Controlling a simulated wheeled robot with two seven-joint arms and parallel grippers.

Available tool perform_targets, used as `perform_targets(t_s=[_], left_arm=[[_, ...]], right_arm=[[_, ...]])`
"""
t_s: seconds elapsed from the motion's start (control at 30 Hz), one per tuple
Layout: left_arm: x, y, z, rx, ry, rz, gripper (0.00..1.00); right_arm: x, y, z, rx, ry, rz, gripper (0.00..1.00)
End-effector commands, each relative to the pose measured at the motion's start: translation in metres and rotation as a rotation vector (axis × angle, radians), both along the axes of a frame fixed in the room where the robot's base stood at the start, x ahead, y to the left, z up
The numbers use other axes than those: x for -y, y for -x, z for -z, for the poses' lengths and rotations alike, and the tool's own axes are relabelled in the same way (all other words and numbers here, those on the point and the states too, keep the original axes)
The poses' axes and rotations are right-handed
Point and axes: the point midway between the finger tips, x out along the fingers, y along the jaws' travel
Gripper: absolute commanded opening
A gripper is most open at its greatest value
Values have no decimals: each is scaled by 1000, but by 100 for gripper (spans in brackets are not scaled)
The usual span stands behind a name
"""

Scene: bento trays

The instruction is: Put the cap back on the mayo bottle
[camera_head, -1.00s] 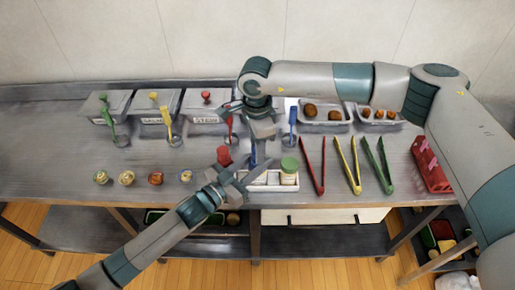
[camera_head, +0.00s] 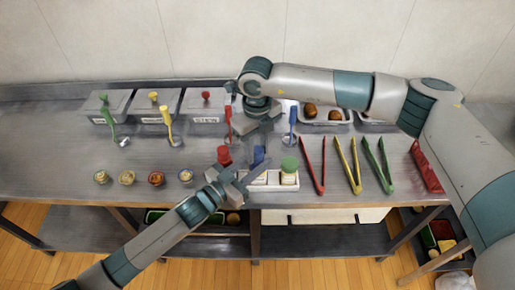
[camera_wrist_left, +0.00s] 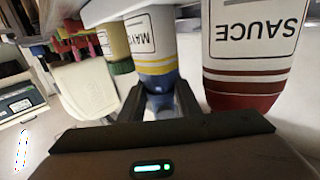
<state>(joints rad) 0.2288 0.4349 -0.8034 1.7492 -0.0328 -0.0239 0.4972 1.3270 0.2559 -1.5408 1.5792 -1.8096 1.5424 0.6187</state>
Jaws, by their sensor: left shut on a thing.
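The mayo bottle (camera_wrist_left: 151,45) shows in the left wrist view with its label upside down and a blue end between my finger pads. Its blue top (camera_head: 259,155) shows in the head view. My left gripper (camera_head: 246,172) is shut on the bottle near that blue end; the fingers also show in the left wrist view (camera_wrist_left: 160,104). My right gripper (camera_head: 258,138) is close above the blue top. Its fingertips are small and overlap the bottle, so I cannot tell whether it is open or holds the cap. I cannot tell a separate cap from the bottle's blue top.
The red sauce bottle (camera_wrist_left: 255,50) stands beside the mayo, also in the head view (camera_head: 224,154). A green-topped bottle (camera_head: 289,164) stands by the white rack (camera_head: 284,185). Tongs (camera_head: 349,168) lie to the right, small bowls (camera_head: 127,177) to the left.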

Motion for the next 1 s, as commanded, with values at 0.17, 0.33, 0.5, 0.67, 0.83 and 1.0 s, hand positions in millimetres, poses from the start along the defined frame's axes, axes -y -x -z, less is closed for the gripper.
perform_targets(t_s=[0.17, 0.33, 0.5, 0.67, 0.83, 1.0], left_arm=[[0, 0, -1, 1, 1, 0, 0], [0, 0, -1, 1, 1, 0, 0], [0, 0, -1, 1, 1, 0, 0], [0, 0, -1, 1, 1, 0, 0], [0, 0, -1, 1, 1, 0, 0], [0, 0, -1, 1, 1, 0, 0]], right_arm=[[0, 0, 0, 1, 1, -1, 46], [0, 0, 0, 1, 1, -2, 46], [0, 0, -6, 1, 1, -2, 46], [0, -1, -22, 3, 0, -2, 46], [0, -1, -50, 4, 0, -1, 46], [0, -1, -81, 2, -1, -2, 46]])
